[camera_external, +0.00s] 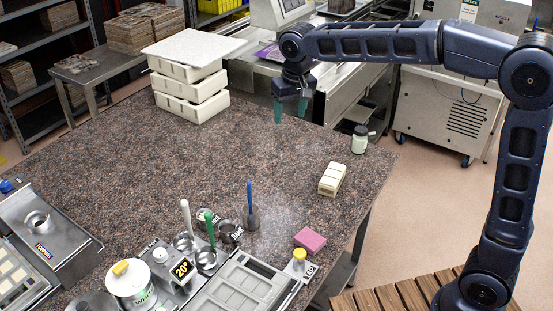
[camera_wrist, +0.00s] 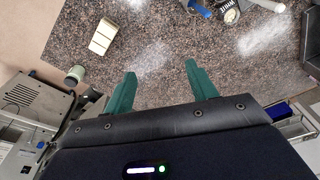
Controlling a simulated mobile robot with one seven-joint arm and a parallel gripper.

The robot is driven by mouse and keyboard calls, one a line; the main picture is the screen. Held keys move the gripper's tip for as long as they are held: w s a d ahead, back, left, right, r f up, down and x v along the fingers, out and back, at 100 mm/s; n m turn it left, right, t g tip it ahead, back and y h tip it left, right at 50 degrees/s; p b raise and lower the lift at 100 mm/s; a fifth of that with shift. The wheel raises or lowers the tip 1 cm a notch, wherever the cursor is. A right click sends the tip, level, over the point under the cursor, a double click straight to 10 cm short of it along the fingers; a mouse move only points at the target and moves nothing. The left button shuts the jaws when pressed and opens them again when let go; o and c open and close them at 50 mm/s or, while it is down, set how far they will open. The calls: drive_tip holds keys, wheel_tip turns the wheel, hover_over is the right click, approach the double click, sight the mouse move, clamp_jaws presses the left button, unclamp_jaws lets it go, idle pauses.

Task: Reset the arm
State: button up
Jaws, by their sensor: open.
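My gripper (camera_external: 291,108) has green fingers and hangs above the far edge of the speckled stone table (camera_external: 150,180). In the wrist view my gripper (camera_wrist: 160,85) shows its two green fingers spread apart with nothing between them. Below the fingers is bare tabletop (camera_wrist: 160,60). My arm reaches in from the right and is raised and bent, with the gripper pointing down.
A cream block (camera_external: 332,178) and a lidded jar (camera_external: 359,139) stand on the table's right side. Stacked white boxes (camera_external: 190,95) stand at the far left. A pink block (camera_external: 310,240), tools and pots crowd the front. The middle is clear.

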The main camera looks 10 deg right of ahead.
drive_tip(key=s+d+r+m+t, duration=0.1)
drive_tip(key=s+d, duration=0.3)
drive_tip(key=d, duration=0.9)
drive_tip(key=s+d+m, duration=0.1)
drive_tip(key=s+d, duration=0.3)
drive_tip(key=d, duration=1)
drive_tip(key=s+d+f+t, duration=0.1)
drive_tip(key=s+d+f, duration=0.3)
drive_tip(key=s+d, duration=0.3)
drive_tip(key=s+d+f+m+t, duration=0.1)
drive_tip(key=s+d+f, duration=0.3)
drive_tip(key=s+d, duration=0.3)
drive_tip(key=shift+s+d+h, duration=0.15)
drive_tip(key=shift+s+h, duration=0.25)
drive_tip(key=shift+s, duration=0.25)
